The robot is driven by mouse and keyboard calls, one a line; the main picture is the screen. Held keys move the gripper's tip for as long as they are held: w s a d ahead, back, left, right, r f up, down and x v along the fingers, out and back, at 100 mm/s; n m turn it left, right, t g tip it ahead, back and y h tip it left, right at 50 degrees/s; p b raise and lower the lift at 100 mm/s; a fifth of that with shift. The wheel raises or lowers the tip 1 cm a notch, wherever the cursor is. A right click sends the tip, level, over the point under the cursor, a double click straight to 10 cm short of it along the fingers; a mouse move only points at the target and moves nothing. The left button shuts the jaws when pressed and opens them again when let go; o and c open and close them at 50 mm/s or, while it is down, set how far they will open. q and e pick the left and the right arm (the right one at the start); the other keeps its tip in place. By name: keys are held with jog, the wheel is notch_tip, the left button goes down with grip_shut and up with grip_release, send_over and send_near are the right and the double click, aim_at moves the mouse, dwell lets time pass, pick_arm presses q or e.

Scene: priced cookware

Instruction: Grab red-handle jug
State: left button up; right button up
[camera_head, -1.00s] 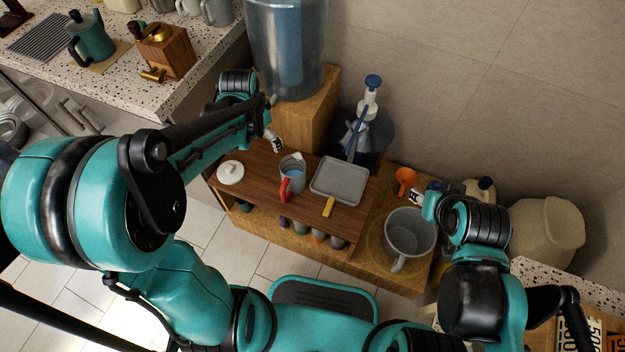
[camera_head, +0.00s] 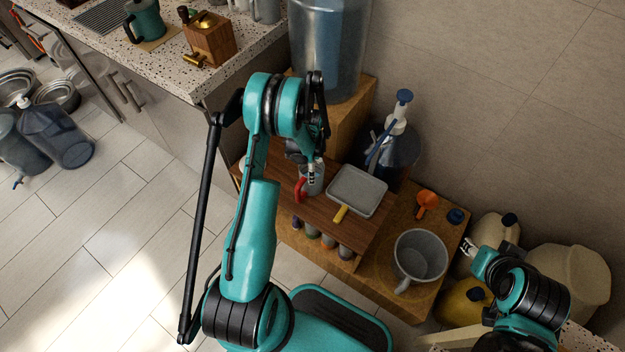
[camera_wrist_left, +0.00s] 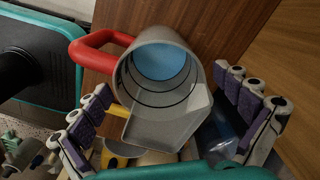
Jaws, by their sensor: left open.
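The grey jug (camera_head: 316,184) with a red handle (camera_head: 299,190) stands on the brown wooden shelf top. My left gripper (camera_head: 312,172) is right above it and partly hides it. In the left wrist view I look down into the jug (camera_wrist_left: 150,128); light blue shows inside at its bottom. Its red handle (camera_wrist_left: 92,46) points to the upper left. The open fingers of my left gripper (camera_wrist_left: 168,118) are on either side of the jug, with gaps; they do not grip it. My right gripper (camera_head: 467,247) is small at the right, beside the large grey pitcher.
A grey tray with a yellow handle (camera_head: 357,190) lies just right of the jug. A large grey pitcher (camera_head: 420,255) and an orange scoop (camera_head: 427,199) are on the lower wooden stand. A water dispenser (camera_head: 330,45) stands behind. A blue-topped pump bottle (camera_head: 395,130) is behind the tray.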

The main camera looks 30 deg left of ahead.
pick_arm(q)
notch_tip(320, 180, down, 4)
jog(key=shift+s+f+b, duration=0.1)
jog(key=shift+b, duration=1)
jog(key=shift+f, duration=0.3)
jog(key=shift+r, duration=0.1)
jog(key=shift+c, duration=0.9)
jog(key=c, duration=1.3)
